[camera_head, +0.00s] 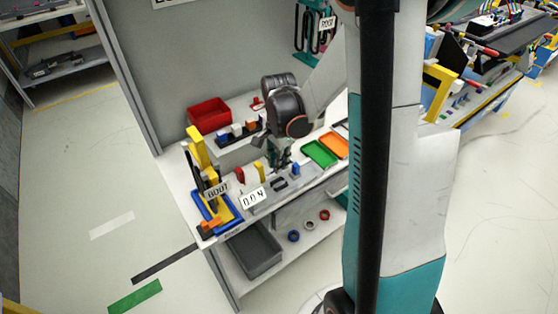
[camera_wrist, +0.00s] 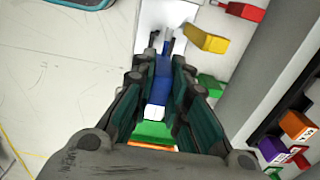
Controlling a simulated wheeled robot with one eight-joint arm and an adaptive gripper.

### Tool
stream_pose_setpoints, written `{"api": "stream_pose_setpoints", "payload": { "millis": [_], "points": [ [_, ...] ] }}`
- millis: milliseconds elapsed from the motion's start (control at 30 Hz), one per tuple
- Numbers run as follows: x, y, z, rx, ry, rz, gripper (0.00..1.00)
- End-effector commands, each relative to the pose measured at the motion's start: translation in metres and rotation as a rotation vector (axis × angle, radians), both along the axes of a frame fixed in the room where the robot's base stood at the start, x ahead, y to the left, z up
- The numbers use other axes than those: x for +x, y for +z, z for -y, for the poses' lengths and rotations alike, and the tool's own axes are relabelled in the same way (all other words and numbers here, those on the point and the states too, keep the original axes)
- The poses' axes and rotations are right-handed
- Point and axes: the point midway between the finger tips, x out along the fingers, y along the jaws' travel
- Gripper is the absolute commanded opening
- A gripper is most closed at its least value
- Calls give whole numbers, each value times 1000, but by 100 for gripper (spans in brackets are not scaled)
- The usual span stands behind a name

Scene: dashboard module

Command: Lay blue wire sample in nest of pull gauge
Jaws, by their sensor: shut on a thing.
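My gripper (camera_head: 281,163) is over the workbench, fingers pointing down. In the wrist view my gripper (camera_wrist: 161,45) is shut on a blue piece, the blue wire sample (camera_wrist: 158,82), which sits between the fingers. In the head view a small blue piece (camera_head: 295,169) shows just right of the fingertips, near the bench top. A grey block with a dark top part (camera_head: 280,184) lies at the bench's front; I cannot tell whether it is the pull gauge. A yellow post on a blue-framed base (camera_head: 225,212) stands at the left end. No nest can be made out clearly.
Yellow (camera_head: 259,172) and red (camera_head: 239,174) pieces stand left of my gripper. Green (camera_head: 319,153) and orange (camera_head: 335,146) trays lie to the right. A red bin (camera_head: 209,115) and a row of small blocks (camera_head: 237,131) are behind. White label plates stand at the front.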

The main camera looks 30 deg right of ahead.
Motion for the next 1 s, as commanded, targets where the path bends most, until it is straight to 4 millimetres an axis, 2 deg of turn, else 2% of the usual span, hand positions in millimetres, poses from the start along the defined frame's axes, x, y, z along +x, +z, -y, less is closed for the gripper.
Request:
{"api": "stream_pose_setpoints", "payload": {
  "millis": [500, 700, 1000],
  "points": [
    [0, -46, 0, 0, 1, 0, 0],
    [0, -52, 0, 0, 1, 0, 0],
    [0, -52, 0, 0, 1, 0, 0]
  ]
}}
